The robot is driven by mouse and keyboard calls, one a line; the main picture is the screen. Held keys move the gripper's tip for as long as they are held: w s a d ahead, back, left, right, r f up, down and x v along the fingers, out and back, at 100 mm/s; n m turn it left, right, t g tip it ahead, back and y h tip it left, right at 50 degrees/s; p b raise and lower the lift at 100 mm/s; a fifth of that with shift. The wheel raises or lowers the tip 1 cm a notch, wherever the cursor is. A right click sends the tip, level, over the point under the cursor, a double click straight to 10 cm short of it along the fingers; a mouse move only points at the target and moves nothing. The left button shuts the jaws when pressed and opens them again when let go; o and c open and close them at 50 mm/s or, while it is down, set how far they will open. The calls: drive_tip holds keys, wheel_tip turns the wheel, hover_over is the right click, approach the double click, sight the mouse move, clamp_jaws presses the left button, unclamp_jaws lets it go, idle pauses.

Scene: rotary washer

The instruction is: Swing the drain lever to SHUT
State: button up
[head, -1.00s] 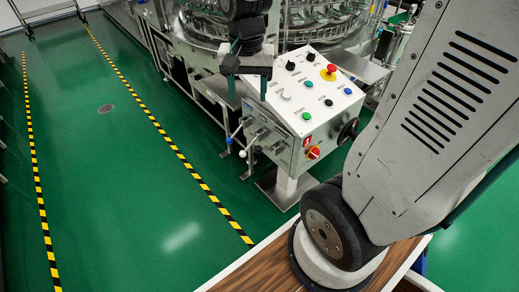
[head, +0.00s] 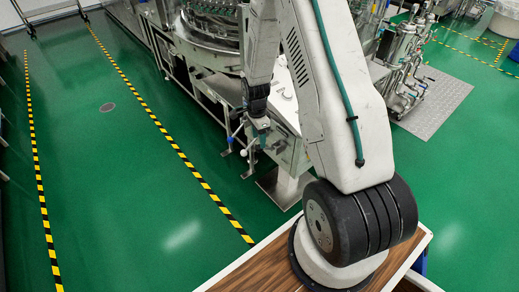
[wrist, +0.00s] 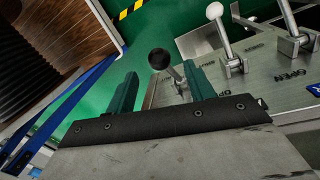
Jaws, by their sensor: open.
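My gripper (wrist: 160,72) is open, with its two teal fingers apart. In the wrist view a lever with a black ball knob (wrist: 159,58) shows in the gap, at or just beyond the fingertips; I cannot tell its depth, and no finger is seen closed on it. A lever with a white ball (wrist: 215,12) and another metal lever (wrist: 295,40) stand to its right on the steel panel (wrist: 262,95). No drain label is legible. In the head view my gripper (head: 259,131) is at the left side of the console (head: 294,153).
A white ball (head: 244,153) and a blue ball (head: 229,139) stick out left of the console in the head view. My arm hides most of the console top. The rotary washer (head: 212,30) stands behind. Open green floor (head: 120,170) lies left.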

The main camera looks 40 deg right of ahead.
sight(259, 149)
drive_tip(key=f, duration=0.6)
drive_tip(key=shift+s+a+f, duration=0.1)
drive_tip(key=shift+s+f, duration=0.1)
drive_tip(key=shift+s, duration=0.2)
clamp_jaws()
